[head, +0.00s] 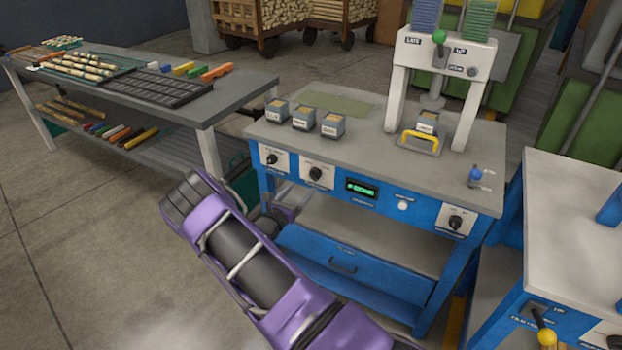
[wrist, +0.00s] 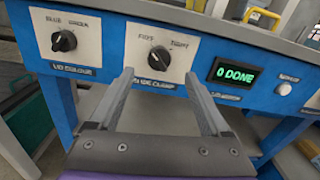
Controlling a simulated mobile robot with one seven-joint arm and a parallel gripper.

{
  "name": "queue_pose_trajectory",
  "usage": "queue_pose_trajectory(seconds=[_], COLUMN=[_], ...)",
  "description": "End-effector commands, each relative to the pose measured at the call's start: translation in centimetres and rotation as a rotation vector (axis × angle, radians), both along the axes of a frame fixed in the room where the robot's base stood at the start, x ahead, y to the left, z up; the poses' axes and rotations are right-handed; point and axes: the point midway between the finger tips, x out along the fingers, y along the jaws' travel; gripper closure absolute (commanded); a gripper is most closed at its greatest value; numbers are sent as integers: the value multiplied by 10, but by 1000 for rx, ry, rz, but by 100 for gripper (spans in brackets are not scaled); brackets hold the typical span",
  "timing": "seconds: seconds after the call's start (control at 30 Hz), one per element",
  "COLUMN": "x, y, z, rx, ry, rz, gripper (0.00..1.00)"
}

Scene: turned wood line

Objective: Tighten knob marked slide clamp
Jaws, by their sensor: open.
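The slide clamp knob (wrist: 159,59) is a black rotary knob on a white plate, with a label below it ending in "CLAMP", partly hidden by a finger. Its white mark points up and left. In the head view it is the second knob (head: 316,174) from the left on the blue panel. My gripper (wrist: 160,77) is open and empty, its two grey fingers spread below and to either side of the knob, apart from it as far as I can tell. My gripper also shows in the head view (head: 285,203), low in front of the panel.
Another black knob (wrist: 64,41) sits to the left, and a green display reading "0 DONE" (wrist: 235,75) and a white button (wrist: 284,88) to the right. A third knob (head: 456,222) is further right. The grey bench top (head: 375,155) overhangs the panel.

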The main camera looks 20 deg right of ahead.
Motion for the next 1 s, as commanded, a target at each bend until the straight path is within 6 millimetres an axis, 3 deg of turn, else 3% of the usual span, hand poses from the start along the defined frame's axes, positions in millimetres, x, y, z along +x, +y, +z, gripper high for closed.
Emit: queue_pose_trajectory(seconds=[0.1,0.3,0.77,0.83,1.0], x=[16,36,46,46,46], y=[-22,-47,-59,-59,-59], z=[-1,0,0,0,0], rx=[0,1,1,1,1], ry=[-2,-2,-1,-1,-1], rz=[-3,-2,0,0,0], gripper=[19,19,19,26,57])
